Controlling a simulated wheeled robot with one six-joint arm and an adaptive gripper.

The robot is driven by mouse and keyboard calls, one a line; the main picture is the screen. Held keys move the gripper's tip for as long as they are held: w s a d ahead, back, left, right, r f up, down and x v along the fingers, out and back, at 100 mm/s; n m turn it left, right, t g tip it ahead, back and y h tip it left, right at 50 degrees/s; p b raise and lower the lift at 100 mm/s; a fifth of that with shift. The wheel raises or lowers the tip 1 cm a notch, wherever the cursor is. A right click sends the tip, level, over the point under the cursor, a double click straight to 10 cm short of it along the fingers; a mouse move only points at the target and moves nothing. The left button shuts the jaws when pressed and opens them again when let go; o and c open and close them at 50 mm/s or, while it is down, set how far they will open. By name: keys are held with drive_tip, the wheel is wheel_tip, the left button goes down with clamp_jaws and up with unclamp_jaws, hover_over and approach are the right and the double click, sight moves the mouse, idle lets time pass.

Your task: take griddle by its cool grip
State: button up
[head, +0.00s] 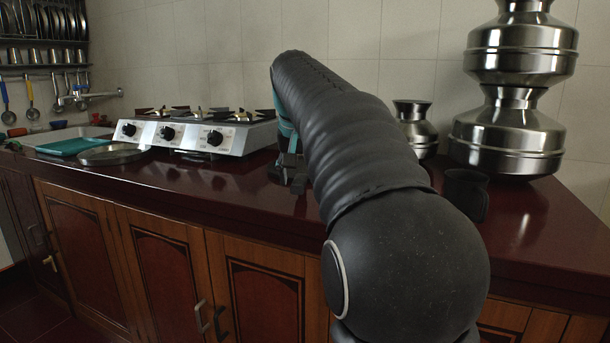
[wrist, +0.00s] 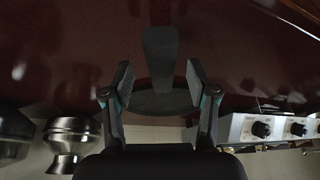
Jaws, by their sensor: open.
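A dark grey object that looks like the griddle (wrist: 160,104) shows in the wrist view as a flat rounded plate. A broad grip (wrist: 160,55) runs from it toward the top of the picture. My gripper (wrist: 158,72) is open, one finger on each side of the grip, with gaps showing on both sides. I cannot tell how far the fingers are above the counter. In the head view my gripper (head: 290,168) is low over the counter, partly behind my arm, and the griddle is hidden there.
The dark red counter (head: 225,190) carries a white gas stove (head: 210,137) left of my gripper. A steel pot (head: 415,128), a stack of large pots (head: 508,130) and a dark cup (head: 465,193) stand to the right. A shallow pan (head: 112,154) and teal tray (head: 70,146) lie far left.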

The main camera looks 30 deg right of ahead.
sight(299, 180)
drive_tip(key=shift+x, duration=1.95)
drive_tip(key=shift+a, duration=0.1)
clamp_jaws()
drive_tip(key=shift+w+r, duration=0.1)
drive_tip(key=shift+r, duration=0.1)
